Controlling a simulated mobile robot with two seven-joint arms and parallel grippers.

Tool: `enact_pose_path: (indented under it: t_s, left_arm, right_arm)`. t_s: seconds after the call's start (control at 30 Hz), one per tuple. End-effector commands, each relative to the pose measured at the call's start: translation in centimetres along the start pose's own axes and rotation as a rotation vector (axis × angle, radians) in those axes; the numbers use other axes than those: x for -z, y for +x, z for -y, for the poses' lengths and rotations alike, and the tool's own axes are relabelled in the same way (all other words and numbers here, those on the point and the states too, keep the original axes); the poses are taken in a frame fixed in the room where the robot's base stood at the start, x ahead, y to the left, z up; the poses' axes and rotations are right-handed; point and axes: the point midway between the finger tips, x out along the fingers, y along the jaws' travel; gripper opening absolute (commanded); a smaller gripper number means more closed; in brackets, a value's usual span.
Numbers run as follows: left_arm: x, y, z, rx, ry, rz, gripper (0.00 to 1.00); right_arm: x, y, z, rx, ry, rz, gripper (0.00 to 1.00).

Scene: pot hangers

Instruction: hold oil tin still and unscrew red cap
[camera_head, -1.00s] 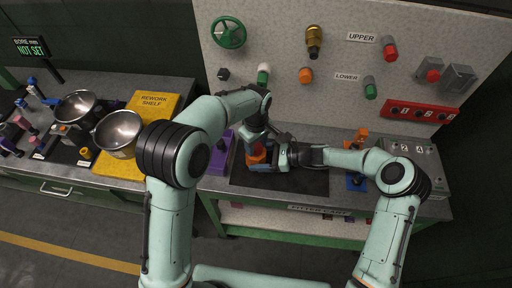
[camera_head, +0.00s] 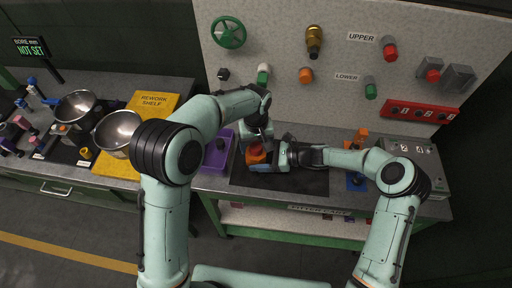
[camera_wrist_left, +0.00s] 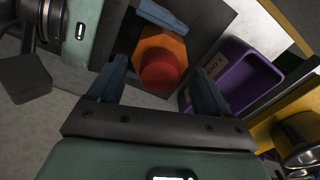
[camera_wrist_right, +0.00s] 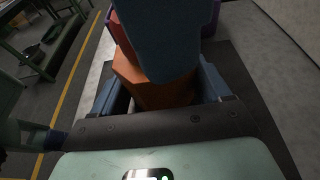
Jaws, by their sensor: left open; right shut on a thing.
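The orange oil tin (camera_head: 256,158) stands on the dark mat in the head view, partly hidden by my grippers. Its faceted orange body (camera_wrist_left: 160,48) and round red cap (camera_wrist_left: 160,75) show in the left wrist view. My left gripper (camera_wrist_left: 160,88) is open, with one finger to each side of the cap as seen from that wrist; contact cannot be told. My right gripper (camera_wrist_right: 162,95) is shut on the tin's orange body (camera_wrist_right: 150,92), low on its sides. In the right wrist view a blue finger of my left gripper covers most of the cap.
A purple tray (camera_wrist_left: 233,78) stands close beside the tin, on its left in the head view (camera_head: 216,155). The dark mat (camera_head: 300,183) is bare to the right. A yellow rework shelf (camera_head: 153,103) with metal bowls lies further left. A panel with valves stands behind.

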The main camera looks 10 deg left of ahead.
Motion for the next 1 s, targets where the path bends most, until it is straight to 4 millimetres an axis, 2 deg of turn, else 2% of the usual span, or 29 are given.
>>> enact_pose_path:
  t_s: [0.8, 1.0]
  left_arm:
    - [0.02, 0.02, 0.07, 0.000, 1.423, 0.002, 0.78]
    - [0.00, 0.00, 0.01, 0.000, 1.573, 0.001, 0.78]
  right_arm:
    - [-0.06, 0.01, 0.01, 0.000, 0.000, 0.001, 0.22]
    - [-0.06, 0.01, 0.01, 0.000, 0.000, 0.001, 0.22]
